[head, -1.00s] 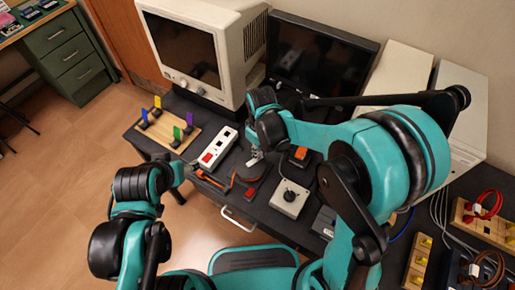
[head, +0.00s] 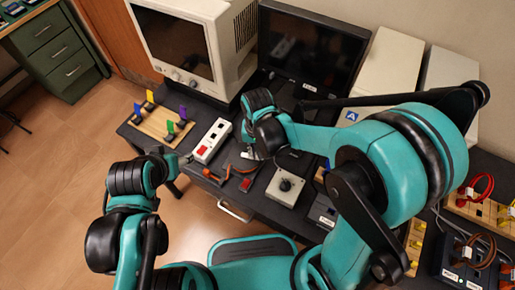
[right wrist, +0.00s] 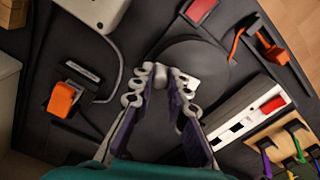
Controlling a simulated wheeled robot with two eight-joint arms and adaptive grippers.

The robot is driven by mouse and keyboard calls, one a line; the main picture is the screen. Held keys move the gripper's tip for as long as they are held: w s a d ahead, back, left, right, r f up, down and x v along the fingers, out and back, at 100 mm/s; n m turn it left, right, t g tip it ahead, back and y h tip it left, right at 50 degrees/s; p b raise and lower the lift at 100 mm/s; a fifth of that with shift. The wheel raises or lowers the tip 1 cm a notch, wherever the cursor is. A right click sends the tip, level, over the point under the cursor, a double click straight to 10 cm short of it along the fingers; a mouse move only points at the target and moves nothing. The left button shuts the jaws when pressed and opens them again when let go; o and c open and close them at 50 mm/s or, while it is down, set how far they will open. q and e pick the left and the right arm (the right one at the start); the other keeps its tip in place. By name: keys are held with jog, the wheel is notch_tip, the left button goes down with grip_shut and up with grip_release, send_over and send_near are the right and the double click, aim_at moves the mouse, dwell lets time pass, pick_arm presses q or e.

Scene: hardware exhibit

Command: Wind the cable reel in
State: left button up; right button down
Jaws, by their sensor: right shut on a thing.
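The cable reel appears as a round dark disc (right wrist: 205,62) in the right wrist view, lying on the dark bench top. A small pale piece shows at its near edge, beside my fingertips. My right gripper (right wrist: 168,78) is shut on a small part there, largely hidden by the fingers; I take it to be the reel's handle. In the head view my right gripper (head: 262,150) is over the bench, and the forearm covers much of it. An orange cable end (right wrist: 237,45) shows beside the disc. My left gripper (head: 183,159) is small near the bench's left front edge.
A white power strip with a red switch (head: 212,140) lies left of the reel. A grey box with a black knob (head: 285,187) stands to the right. A board with coloured tabs (head: 152,126), an old monitor (head: 225,75) and a dark screen (head: 312,48) stand farther off.

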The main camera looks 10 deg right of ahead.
jog(key=m, duration=0.1)
jog(key=s+m, duration=0.1)
jog(key=m, duration=0.1)
jog(key=shift+s+a, duration=0.1)
jog(key=shift+a, duration=0.25)
jog(key=shift+s+a+m, duration=0.2)
jog(key=shift+a+m, duration=0.05)
jog(key=shift+m, duration=0.7)
jog(key=shift+s+a+m, duration=0.2)
jog(key=shift+m, duration=0.75)
jog(key=c, duration=1.5)
grip_release()
notch_tip(320, 180, up, 12)
